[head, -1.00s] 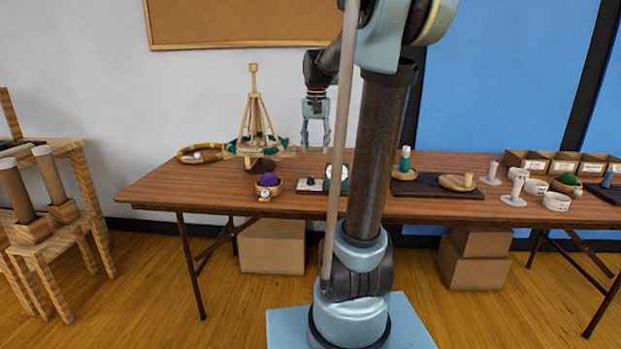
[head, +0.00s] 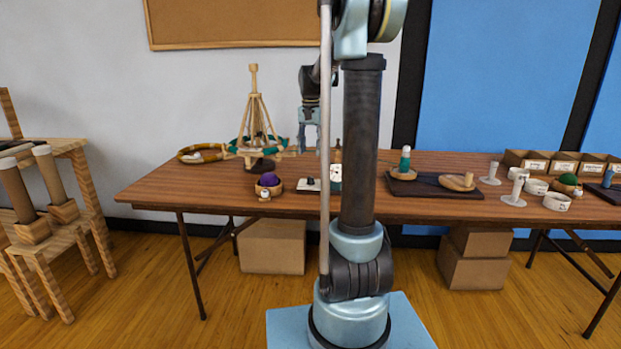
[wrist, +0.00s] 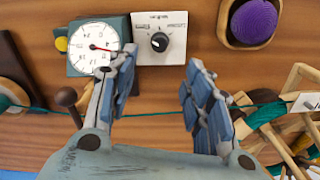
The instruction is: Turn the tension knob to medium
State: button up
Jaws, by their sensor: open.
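The tension knob is a black round knob (wrist: 159,41) on a white plate (wrist: 174,54) with small labels at its left, top and right. Its exact pointer direction is too small to tell. In the head view the knob (head: 310,181) sits on the table's front part. A dial gauge (wrist: 95,46) with a red needle stands just left of the plate in the wrist view. My gripper (wrist: 161,62) is open and empty, its fingers either side of the knob in the picture. In the head view my gripper (head: 309,148) hangs above the table, apart from the knob.
A purple ball in a wooden bowl (wrist: 250,22) is right of the plate in the wrist view. A green yarn line (wrist: 160,113) runs under my gripper to a wooden yarn swift (head: 254,115). A dark tray (head: 430,187) lies farther right.

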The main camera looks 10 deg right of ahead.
aim_at(311, 177)
notch_tip(311, 177, down, 12)
jog(key=shift+r, duration=0.2)
jog(key=shift+c, duration=0.2)
jog(key=c, duration=1)
